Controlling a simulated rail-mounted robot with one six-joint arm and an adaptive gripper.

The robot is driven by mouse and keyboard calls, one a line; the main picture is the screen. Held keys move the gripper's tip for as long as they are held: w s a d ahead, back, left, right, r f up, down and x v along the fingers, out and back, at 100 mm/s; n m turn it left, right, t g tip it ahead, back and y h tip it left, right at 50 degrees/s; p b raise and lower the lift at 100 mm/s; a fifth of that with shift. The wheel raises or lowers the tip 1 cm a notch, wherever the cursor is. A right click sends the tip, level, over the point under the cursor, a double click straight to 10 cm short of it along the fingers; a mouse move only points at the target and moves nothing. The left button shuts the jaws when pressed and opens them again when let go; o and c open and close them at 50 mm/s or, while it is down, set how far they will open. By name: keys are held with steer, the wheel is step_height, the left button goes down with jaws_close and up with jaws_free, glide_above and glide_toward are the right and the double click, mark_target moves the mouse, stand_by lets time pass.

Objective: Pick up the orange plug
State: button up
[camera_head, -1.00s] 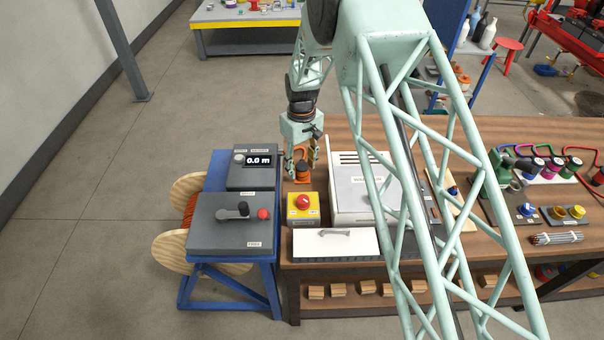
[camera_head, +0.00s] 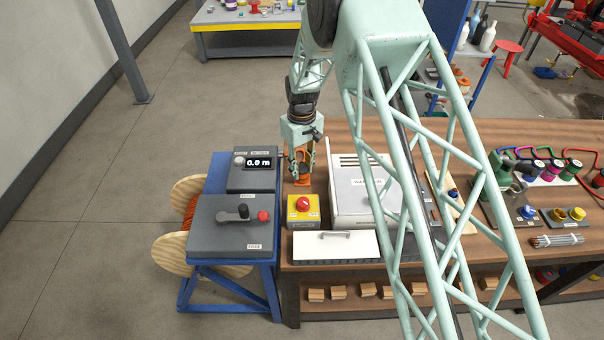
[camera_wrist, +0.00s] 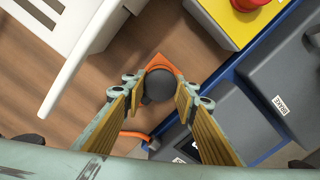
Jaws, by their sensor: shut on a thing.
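The orange plug (camera_wrist: 162,65) is below my gripper in the wrist view, with a dark rounded top (camera_wrist: 158,86) facing the camera. In the head view the orange plug (camera_head: 304,170) shows small at the left end of the wooden bench, partly hidden by the fingers. My gripper (camera_head: 302,172) points down over it, its fingers on either side. In the wrist view my gripper (camera_wrist: 153,96) is shut on the plug. An orange cable (camera_wrist: 134,134) shows beside it. I cannot tell whether the plug is clear of the bench.
A yellow box with a red button (camera_head: 303,208) stands just in front. A white-grey machine (camera_head: 362,190) is close on the right. Grey control boxes (camera_head: 231,224) on a blue stand, with a cable reel (camera_head: 178,252), are on the left. Bare bench lies behind the gripper.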

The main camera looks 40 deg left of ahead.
mark_target(301, 167)
steer(key=shift+r, duration=0.1)
steer(key=shift+r, duration=4.9)
steer(key=shift+a, duration=0.15)
